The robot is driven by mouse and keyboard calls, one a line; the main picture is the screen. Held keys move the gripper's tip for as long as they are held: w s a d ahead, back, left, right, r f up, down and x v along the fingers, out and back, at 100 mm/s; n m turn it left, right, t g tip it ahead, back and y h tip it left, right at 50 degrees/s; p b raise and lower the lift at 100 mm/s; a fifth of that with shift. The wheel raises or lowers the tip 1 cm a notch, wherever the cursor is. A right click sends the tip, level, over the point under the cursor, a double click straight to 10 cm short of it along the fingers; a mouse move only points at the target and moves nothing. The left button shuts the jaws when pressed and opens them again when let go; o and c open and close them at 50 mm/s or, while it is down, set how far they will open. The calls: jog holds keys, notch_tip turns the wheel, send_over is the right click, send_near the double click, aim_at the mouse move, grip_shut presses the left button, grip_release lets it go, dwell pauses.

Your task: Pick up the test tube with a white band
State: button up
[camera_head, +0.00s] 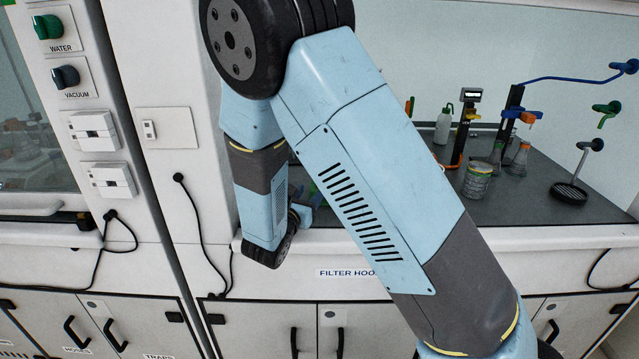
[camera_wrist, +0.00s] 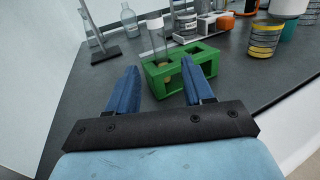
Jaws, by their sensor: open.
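A clear test tube with a white band (camera_wrist: 155,24) near its top stands upright in a green rack (camera_wrist: 160,88) in the wrist view. Its lower end is inside the rack. My gripper (camera_wrist: 160,63) is open, with its two blue fingers spread apart and pointing towards the rack. The tube stands beyond the fingertips, in line with the gap between them, and nothing is held. The right finger partly overlaps the rack in the picture. In the head view my arm hides the tube and most of the rack.
A clear bottle (camera_wrist: 129,20) and a stand (camera_wrist: 98,45) are behind to the left. Flasks (camera_wrist: 186,22) stand behind the rack. A banded jar (camera_wrist: 264,38) is at the right, and also shows in the head view (camera_head: 478,181). The dark bench left of the rack is clear.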

jog(key=shift+x, duration=3)
jog(key=shift+f, duration=0.15)
jog(key=shift+c, duration=0.2)
grip_shut()
